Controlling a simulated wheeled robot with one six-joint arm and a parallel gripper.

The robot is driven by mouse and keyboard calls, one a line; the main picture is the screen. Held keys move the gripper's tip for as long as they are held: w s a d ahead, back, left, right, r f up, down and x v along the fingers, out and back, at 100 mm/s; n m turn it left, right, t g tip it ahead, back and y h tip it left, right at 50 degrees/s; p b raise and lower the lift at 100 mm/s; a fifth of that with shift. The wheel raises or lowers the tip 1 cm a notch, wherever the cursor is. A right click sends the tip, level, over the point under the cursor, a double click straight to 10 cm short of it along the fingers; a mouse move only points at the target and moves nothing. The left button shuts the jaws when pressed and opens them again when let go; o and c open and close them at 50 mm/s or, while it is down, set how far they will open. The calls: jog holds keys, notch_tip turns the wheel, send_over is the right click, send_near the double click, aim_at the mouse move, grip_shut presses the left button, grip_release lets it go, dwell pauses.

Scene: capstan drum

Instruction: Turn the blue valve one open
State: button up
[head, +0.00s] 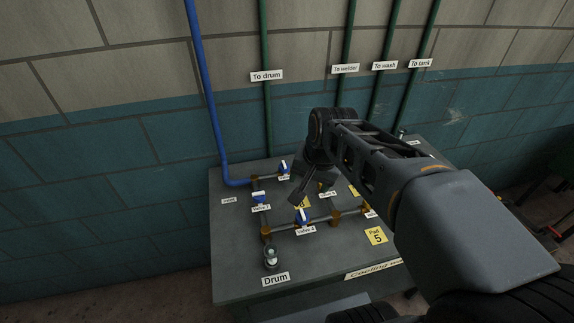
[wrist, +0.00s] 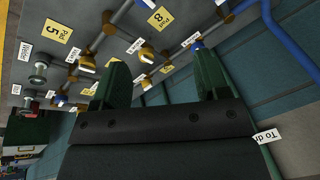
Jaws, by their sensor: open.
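In the head view, blue-handled valves sit on the pipework of the grey bench: one at the back (head: 284,167), one at the left (head: 260,198) and one at the front (head: 303,216). The back valve's label is too small to read, so I cannot confirm which is valve one. My gripper (head: 301,190) is above the bench among these valves, pointing down. My fingers hide part of the pipework.
Yellow-handled valves (wrist: 146,54) stand close by on the pipes. A blue pipe (head: 209,100) and several green pipes (head: 265,90) run up the wall behind. A gauge-like fitting (head: 270,257) stands by the Drum label (head: 275,279).

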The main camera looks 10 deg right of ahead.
jog(key=w+d+m+g+y+b, duration=0.1)
jog(key=w+d+m, duration=0.1)
jog(key=w+m, duration=0.85)
jog(key=m+y+b, duration=0.2)
jog(key=m, duration=0.6)
send_near(286, 164)
jog(key=x, duration=0.9)
jog(key=shift+s+a, duration=0.25)
jog(key=shift+a, duration=0.1)
jog(key=c, duration=0.9)
